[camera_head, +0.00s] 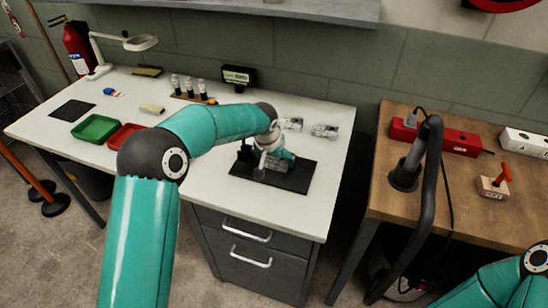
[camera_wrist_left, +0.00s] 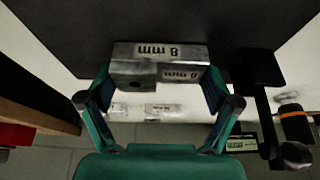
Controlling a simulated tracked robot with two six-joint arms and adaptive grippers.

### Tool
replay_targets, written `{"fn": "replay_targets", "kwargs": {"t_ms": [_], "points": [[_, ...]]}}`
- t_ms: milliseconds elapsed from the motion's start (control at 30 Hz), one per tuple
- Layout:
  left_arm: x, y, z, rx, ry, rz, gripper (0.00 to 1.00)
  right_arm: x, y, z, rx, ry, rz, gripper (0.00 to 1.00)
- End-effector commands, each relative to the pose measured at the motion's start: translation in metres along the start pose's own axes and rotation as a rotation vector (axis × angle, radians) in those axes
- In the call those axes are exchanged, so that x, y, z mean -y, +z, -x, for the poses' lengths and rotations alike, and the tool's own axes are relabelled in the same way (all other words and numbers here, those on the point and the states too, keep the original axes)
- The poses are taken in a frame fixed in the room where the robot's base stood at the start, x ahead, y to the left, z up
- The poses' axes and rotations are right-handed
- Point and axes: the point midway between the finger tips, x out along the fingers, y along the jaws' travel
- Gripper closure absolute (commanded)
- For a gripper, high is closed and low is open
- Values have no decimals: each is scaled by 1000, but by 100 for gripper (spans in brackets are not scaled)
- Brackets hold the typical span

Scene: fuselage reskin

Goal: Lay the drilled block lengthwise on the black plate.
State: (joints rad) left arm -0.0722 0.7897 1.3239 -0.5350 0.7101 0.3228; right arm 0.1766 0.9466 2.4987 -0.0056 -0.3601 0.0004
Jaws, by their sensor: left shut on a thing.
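The drilled block (camera_wrist_left: 160,53) is a grey metal block with "8 mm" on its faces and a dark hole. In the left wrist view it lies across between the two fingers of my left gripper (camera_wrist_left: 158,90), which is shut on it. In the head view my left gripper (camera_head: 272,160) is over the black plate (camera_head: 290,180), largely hiding the block. The plate also fills the top of the left wrist view (camera_wrist_left: 60,30). I cannot tell whether the block touches the plate. My right gripper is not in view.
A dark upright fixture (camera_head: 243,153) stands at the plate's left side. Two more metal blocks (camera_head: 291,124) (camera_head: 325,131) lie behind the plate. Green (camera_head: 96,128) and red (camera_head: 124,136) trays are to the left. A wooden bench (camera_head: 455,195) stands right, across a gap.

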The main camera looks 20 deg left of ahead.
Motion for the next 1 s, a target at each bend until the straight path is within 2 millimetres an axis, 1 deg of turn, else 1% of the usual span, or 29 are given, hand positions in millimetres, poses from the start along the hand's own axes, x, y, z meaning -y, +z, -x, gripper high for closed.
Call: {"fn": "replay_targets", "kwargs": {"t_ms": [167, 200, 267, 567, 700, 767, 867, 1000], "points": [[0, -1, 0, -3, 0, 1, 68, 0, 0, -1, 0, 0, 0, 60], [0, 1, -1, 0, 0, 0, 9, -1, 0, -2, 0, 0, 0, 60], [0, 0, 0, 0, 0, 0, 0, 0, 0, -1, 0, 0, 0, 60], [1, 0, 0, 0, 0, 1, 0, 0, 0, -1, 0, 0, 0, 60], [1, 0, 4, -1, 0, 1, 0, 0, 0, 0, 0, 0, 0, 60], [1, -1, 9, -3, 0, 1, 0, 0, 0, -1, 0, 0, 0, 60], [1, -1, 23, -2, -1, 1, 0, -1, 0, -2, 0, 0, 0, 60], [1, -1, 50, -5, 0, 1, 0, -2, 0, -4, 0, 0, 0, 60]]}}
